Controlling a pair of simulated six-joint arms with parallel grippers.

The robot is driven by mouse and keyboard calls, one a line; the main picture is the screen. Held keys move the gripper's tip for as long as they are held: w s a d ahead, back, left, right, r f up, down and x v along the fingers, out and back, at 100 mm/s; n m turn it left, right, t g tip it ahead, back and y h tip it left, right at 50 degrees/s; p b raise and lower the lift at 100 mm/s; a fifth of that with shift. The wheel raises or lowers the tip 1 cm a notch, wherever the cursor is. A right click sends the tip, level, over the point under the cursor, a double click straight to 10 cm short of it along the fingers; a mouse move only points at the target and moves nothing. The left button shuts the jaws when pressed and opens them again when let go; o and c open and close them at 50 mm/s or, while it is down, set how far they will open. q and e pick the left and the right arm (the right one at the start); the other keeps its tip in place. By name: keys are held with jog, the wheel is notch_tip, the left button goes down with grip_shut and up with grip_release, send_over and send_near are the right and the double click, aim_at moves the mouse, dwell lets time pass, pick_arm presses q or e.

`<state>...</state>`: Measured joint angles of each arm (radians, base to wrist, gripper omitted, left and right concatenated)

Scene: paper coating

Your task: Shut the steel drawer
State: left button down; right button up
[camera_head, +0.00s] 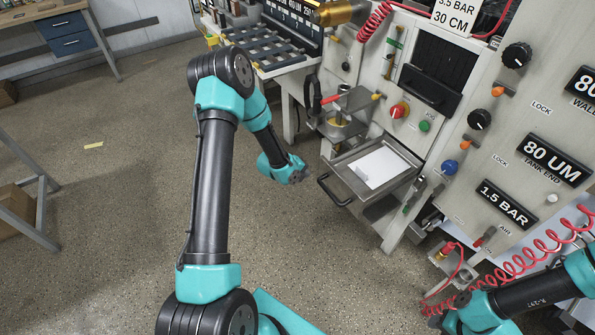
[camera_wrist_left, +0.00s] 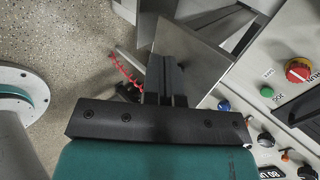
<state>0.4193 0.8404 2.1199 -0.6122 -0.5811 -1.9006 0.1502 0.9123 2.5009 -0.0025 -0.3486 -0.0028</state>
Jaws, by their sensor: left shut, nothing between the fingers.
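The steel drawer (camera_head: 352,184) is pulled out from the machine front in the head view, with a white sheet (camera_head: 382,167) lying in it. Its dark bar handle (camera_head: 328,192) faces left, toward the open floor. My left gripper (camera_head: 302,174) is just left of the drawer and handle, apart from them as far as I can tell. In the left wrist view the left gripper's fingers (camera_wrist_left: 166,84) are shut with nothing between them. A grey steel panel (camera_wrist_left: 195,58) shows beside the fingers; I cannot tell if it touches them. The right gripper is not visible.
A red knob (camera_head: 399,110) and a green button (camera_head: 424,126) sit above the drawer. A bracket with a round cup (camera_head: 342,130) stands behind it. A coiled red hose (camera_head: 520,270) hangs at lower right near my right arm. Floor left of the drawer is clear.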

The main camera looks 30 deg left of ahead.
aim_at(320, 170)
pick_arm(q)
jog(key=w, duration=0.1)
jog(key=w+d, duration=0.1)
jog(key=w+f, duration=0.1)
jog(key=shift+w+d, duration=0.25)
jog(key=shift+d, duration=0.05)
jog(key=shift+w+d, duration=0.25)
jog(key=shift+w, duration=0.4)
